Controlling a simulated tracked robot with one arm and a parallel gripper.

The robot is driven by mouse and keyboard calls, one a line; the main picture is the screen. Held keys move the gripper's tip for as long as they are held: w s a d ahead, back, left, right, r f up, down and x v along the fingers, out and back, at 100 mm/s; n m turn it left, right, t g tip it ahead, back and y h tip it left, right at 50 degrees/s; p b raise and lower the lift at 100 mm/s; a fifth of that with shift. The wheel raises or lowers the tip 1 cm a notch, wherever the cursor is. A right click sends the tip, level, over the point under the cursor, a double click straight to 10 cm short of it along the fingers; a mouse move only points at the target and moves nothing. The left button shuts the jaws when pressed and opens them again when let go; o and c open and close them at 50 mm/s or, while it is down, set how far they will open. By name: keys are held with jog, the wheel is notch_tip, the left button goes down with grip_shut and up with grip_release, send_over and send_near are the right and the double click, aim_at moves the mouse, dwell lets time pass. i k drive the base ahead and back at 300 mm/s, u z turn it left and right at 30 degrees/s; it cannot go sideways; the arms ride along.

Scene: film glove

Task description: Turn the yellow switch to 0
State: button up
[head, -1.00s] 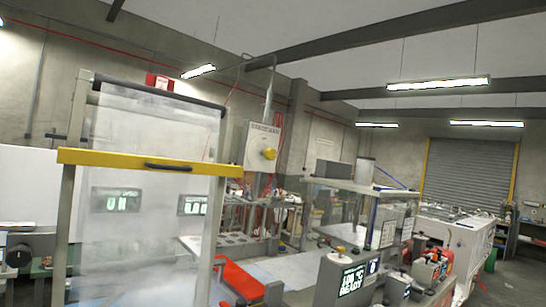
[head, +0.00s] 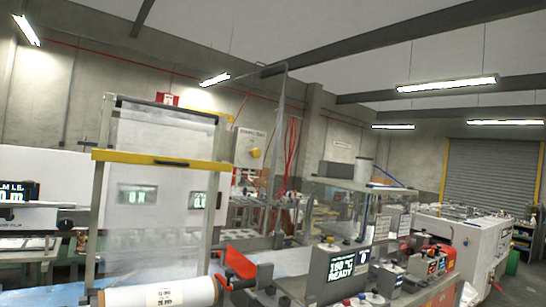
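The yellow switch (head: 255,153) is a round yellow knob on a pale grey box (head: 246,147) in the middle of the head view, behind the machines. The box has lettering along its top that is too small to read. Which position the knob points to cannot be made out. A grey post runs up to the right of the box. My gripper is not visible in the head view.
A clear guard with a yellow bar (head: 160,158) stands in front at left. A white film roll (head: 163,294) lies below it. A machine display reading 180 °C READY (head: 341,266) and a clear-covered machine (head: 345,196) stand at right. A roller door (head: 491,180) is far right.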

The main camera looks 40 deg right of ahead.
aim_at(255, 152)
jog(key=u, duration=0.05)
jog(key=k, duration=0.5)
jog(key=z, duration=0.95)
jog(key=i, duration=2.55)
jog(key=u, duration=0.85)
